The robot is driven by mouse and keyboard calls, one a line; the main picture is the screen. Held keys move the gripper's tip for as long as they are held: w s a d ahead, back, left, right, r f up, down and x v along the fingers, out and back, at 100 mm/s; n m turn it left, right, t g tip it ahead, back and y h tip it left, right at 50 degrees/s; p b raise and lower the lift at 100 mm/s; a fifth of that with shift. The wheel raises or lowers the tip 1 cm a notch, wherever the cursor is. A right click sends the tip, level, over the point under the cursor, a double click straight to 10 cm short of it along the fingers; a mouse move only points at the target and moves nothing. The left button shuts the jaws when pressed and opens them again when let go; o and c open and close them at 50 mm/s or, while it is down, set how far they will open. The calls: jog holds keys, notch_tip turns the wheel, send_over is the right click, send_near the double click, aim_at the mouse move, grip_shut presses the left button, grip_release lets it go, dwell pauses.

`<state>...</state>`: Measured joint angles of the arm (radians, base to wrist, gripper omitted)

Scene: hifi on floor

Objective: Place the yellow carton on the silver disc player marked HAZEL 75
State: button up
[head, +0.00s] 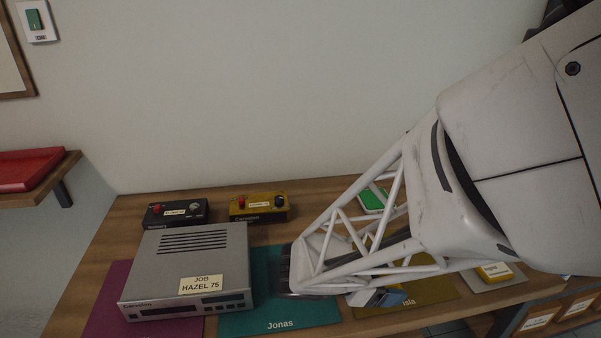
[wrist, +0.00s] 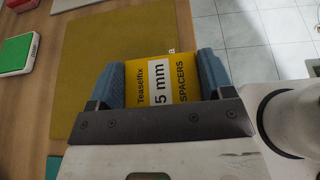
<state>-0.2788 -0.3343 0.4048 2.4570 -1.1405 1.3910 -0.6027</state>
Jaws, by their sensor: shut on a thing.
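The silver disc player (head: 208,262) sits at the left of the wooden bench in the head view. Its label reads JOB HAZEL 75, and its top is bare apart from that label. In the wrist view my gripper (wrist: 161,82) is shut on a yellow carton (wrist: 134,70) marked Teaselfix 5 mm SPACERS, with one blue finger on each side. In the head view my gripper (head: 382,297) is to the right of the player, over the mustard Isla mat (head: 435,291). My arm's frame hides most of the carton there.
A black box (head: 176,214) and a mustard box (head: 258,206) with knobs stand behind the player. The teal Jonas mat (head: 275,322) lies between player and gripper. A green-topped item (head: 372,200) is behind my arm. Another yellow item (head: 495,271) lies at right.

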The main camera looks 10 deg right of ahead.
jog(key=shift+w+a, duration=0.1)
jog(key=shift+a, duration=0.05)
jog(key=shift+w+a+r+n+t, duration=0.2)
jog(key=shift+w+a+n+t, duration=0.25)
jog(key=shift+a+n+t, duration=0.3)
jog(key=a+r+n+t+y, duration=0.3)
jog(key=a+n+t+y, duration=0.3)
jog(key=a, duration=0.8)
jog(key=a+r+n+t+y, duration=0.4)
jog(key=a+n, duration=0.6)
jog(key=a, duration=0.5)
jog(key=shift+s+r+t+y, duration=0.15)
jog(key=shift+s+t+y, duration=0.15)
jog(key=shift+t+y, duration=1.05)
jog(key=shift+w+g+y, duration=0.1)
jog(key=shift+g+y, duration=0.25)
jog(key=shift+g, duration=0.05)
send_over(191, 256)
jog(key=shift+w+f, duration=0.1)
jog(key=shift+f, duration=0.65)
jog(key=shift+f, duration=0.1)
jog(key=shift+f, duration=1.65)
